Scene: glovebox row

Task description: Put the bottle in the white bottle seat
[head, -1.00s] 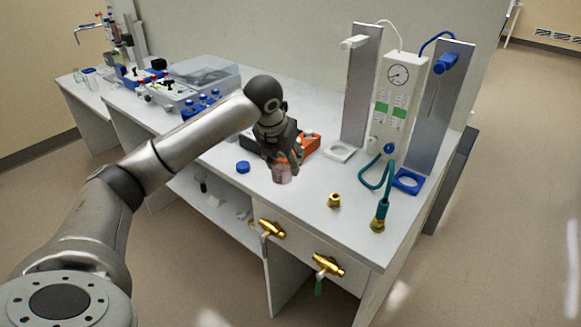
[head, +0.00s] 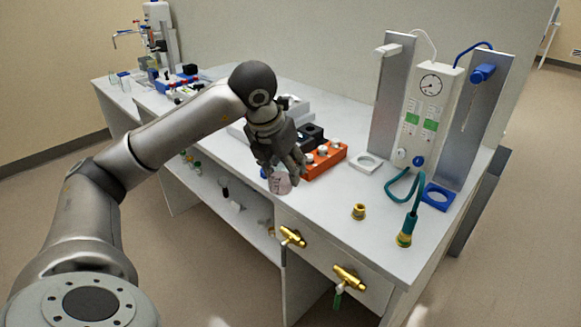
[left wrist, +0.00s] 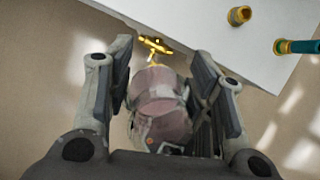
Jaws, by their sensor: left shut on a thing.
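The bottle (head: 281,185), with a pinkish body, is held in my left gripper (head: 283,168) near the table's front edge. In the left wrist view the bottle (left wrist: 160,108) sits between the two fingers of the left gripper (left wrist: 160,95), with floor and the table edge behind it. The white bottle seat (head: 354,166), a flat square with a round ring, lies on the table at the foot of the left metal stand, to the right of and behind the gripper. Nothing is seen in it. My right gripper is not in view.
An orange rack (head: 326,161) stands between the gripper and the white seat. A blue seat (head: 427,199) lies below the right stand. A brass fitting (head: 358,211) and a teal hose (head: 412,215) are at the front right. Brass valves (head: 349,279) stick out below the table edge.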

